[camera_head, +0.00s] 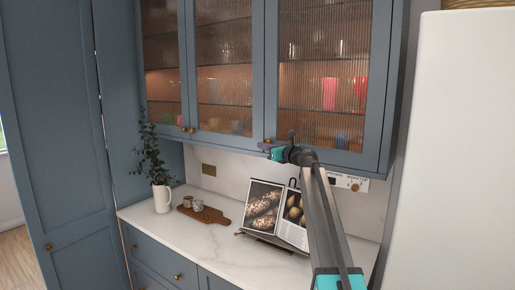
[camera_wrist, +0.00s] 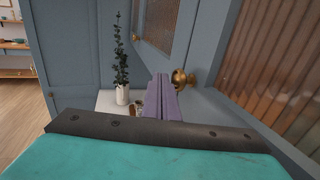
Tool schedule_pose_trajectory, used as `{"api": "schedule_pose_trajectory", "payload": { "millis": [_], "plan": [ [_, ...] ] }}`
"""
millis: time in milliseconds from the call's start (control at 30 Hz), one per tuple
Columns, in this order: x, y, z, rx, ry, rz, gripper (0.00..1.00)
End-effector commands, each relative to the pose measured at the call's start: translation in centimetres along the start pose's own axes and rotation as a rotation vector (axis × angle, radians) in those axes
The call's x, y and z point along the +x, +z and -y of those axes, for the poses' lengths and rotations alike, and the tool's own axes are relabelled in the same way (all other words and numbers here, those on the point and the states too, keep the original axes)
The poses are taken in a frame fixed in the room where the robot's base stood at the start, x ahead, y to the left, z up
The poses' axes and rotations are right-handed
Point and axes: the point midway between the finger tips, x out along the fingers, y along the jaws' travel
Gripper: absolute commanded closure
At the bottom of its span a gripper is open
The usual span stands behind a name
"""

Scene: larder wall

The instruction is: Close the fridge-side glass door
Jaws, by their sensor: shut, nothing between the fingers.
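The fridge-side glass door (camera_head: 323,75) is the rightmost of the ribbed-glass doors on the blue wall cabinet, and its glass also shows at the right of the wrist view (camera_wrist: 275,65). It looks nearly flush with its neighbour; I cannot tell whether a small gap is left. A brass knob (camera_wrist: 180,78) sits at its lower left corner. My gripper (camera_head: 265,146) is at that corner, just below the knob. Its purple fingers (camera_wrist: 162,99) are shut with nothing between them, close to the knob; whether they touch the door is unclear.
The white fridge (camera_head: 460,150) stands at the right. Below the cabinet, the marble counter (camera_head: 215,236) holds a white vase (camera_head: 162,198) with greenery, a wooden board (camera_head: 207,215) with small pots, and an open cookbook (camera_head: 265,208) on a stand. The middle glass door (camera_head: 222,70) is shut.

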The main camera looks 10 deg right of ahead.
Motion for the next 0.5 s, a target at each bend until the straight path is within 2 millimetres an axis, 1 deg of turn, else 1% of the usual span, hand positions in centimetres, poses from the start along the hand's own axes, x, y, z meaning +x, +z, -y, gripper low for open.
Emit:
{"api": "schedule_pose_trajectory", "payload": {
  "millis": [233, 500],
  "plan": [
    [0.8, 0.0, -1.2, 0.0, 0.009, 0.0, 1.0],
    [1.3, 0.0, -2.0, 0.0, 0.018, 0.0, 1.0]
  ]
}}
